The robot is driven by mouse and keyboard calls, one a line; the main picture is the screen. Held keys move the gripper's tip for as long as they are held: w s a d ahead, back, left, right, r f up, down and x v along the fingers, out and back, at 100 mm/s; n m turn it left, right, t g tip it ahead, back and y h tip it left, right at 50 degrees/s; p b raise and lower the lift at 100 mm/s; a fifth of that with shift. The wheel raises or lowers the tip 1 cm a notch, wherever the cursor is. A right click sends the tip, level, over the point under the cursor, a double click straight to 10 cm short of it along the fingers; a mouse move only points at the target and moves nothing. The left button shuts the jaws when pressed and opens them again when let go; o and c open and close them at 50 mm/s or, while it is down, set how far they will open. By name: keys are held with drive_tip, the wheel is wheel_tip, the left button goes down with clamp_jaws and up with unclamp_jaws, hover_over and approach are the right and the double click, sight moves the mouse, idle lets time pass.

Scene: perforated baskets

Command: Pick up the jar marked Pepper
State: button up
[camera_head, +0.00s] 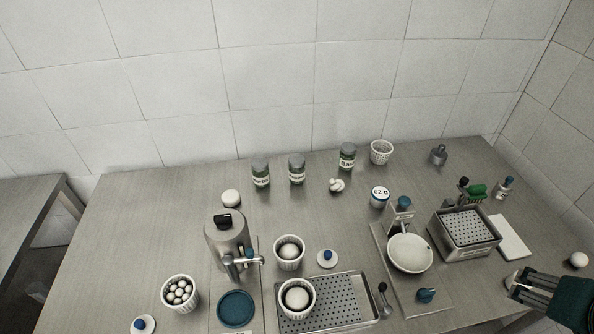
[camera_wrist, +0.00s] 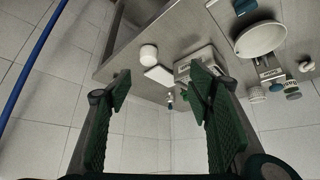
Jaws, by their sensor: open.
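Three glass jars with grey lids and white labels stand upright at the back of the table in the camera_head view: a left jar (camera_head: 261,174), a middle jar (camera_head: 297,169) and a right jar (camera_head: 347,156). Their labels are too small to read surely, so I cannot tell which is marked Pepper. My gripper (camera_head: 514,286) is at the far right, well apart from the jars. In the wrist view my gripper (camera_wrist: 161,88) has its green fingers wide apart with nothing between them.
A scale with a white bowl (camera_head: 410,253), a metal box with a perforated top (camera_head: 466,232) and a white slab (camera_head: 511,237) lie between gripper and jars. A perforated tray (camera_head: 345,299), white cups and a metal dispenser (camera_head: 226,238) fill the front. A white basket (camera_head: 381,151) stands right of the jars.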

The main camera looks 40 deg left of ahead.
drive_tip(key=w+a+r+n+t+y, duration=0.15)
drive_tip(key=w+a+r, duration=0.25)
drive_tip(key=w+a, duration=0.85)
drive_tip(key=n+t+y+p, duration=0.2)
drive_tip(key=n+y, duration=0.6)
drive_tip(key=y, duration=0.1)
hover_over(299, 167)
drive_tip(key=s+d, duration=0.3)
drive_tip(key=s, duration=0.1)
drive_tip(key=f, duration=0.2)
drive_tip(key=shift+m, duration=0.25)
drive_tip(key=shift+w+d+f, duration=0.1)
drive_tip(key=shift+f, duration=3.15)
drive_tip(key=shift+w+d+f, duration=0.1)
drive_tip(key=shift+f, duration=3.15)
drive_tip(key=shift+w, duration=0.1)
